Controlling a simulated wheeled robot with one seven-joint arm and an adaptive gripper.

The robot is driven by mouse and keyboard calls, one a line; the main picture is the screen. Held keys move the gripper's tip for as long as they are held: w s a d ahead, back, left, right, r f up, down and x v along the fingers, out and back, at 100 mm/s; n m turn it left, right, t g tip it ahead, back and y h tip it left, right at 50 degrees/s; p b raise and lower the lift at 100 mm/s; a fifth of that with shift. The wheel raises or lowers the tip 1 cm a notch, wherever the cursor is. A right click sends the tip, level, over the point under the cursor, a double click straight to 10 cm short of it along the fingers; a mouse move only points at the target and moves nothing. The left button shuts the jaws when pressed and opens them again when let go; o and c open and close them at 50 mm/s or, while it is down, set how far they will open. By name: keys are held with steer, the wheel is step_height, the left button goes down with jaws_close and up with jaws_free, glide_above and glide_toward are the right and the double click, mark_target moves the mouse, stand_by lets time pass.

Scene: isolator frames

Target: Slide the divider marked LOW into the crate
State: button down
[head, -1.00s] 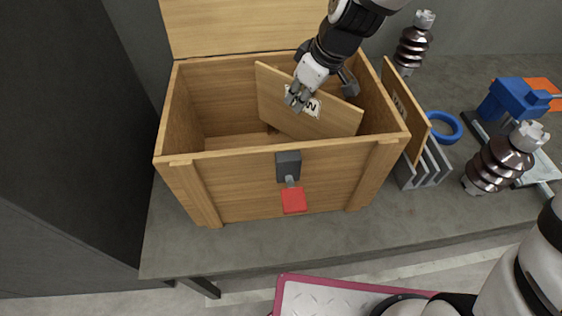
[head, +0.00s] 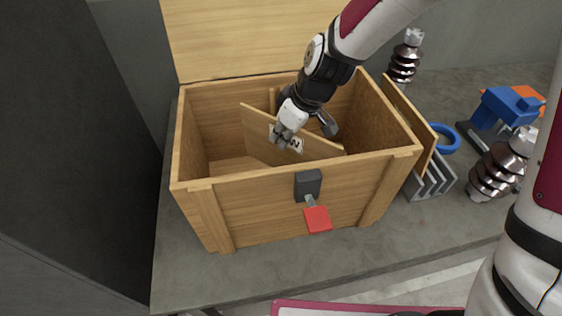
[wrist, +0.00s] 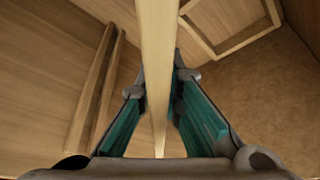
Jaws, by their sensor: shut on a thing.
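The open wooden crate (head: 262,207) stands on the bench with its lid raised. My gripper (head: 284,137) is shut on a thin wooden divider (head: 257,128) inside the crate's opening. The divider's white label (head: 294,144) is partly covered by a finger; only its last letter, which looks like W, shows. The divider stands at an angle across the crate, its lower part hidden behind the front wall. In the wrist view the divider (wrist: 157,50) is edge-on between both fingers. Paired wooden strips (wrist: 95,95) show on the left there, apart from the divider.
Another wooden panel (head: 412,128) stands in a grey slotted rack (head: 434,181) right of the crate. A blue ring (head: 453,139), a blue vise (head: 507,104) and ribbed insulators (head: 404,65) stand farther right. A grey latch with red tab (head: 318,219) hangs on the crate's front.

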mark_target(301, 130)
step_height(301, 130, down, 6)
steer(key=shift+r+b, duration=0.1)
steer(key=shift+b, duration=0.25)
steer(key=c, duration=1.8)
jaws_free()
steer(key=shift+o, duration=0.2)
steer(key=p+v, duration=0.2)
steer(key=v, duration=0.9)
steer(key=shift+d+r, duration=0.1)
steer(key=shift+r, duration=0.1)
steer(key=shift+s+d+r, duration=0.1)
steer(key=shift+s+r, duration=0.05)
steer(key=shift+r, duration=0.1)
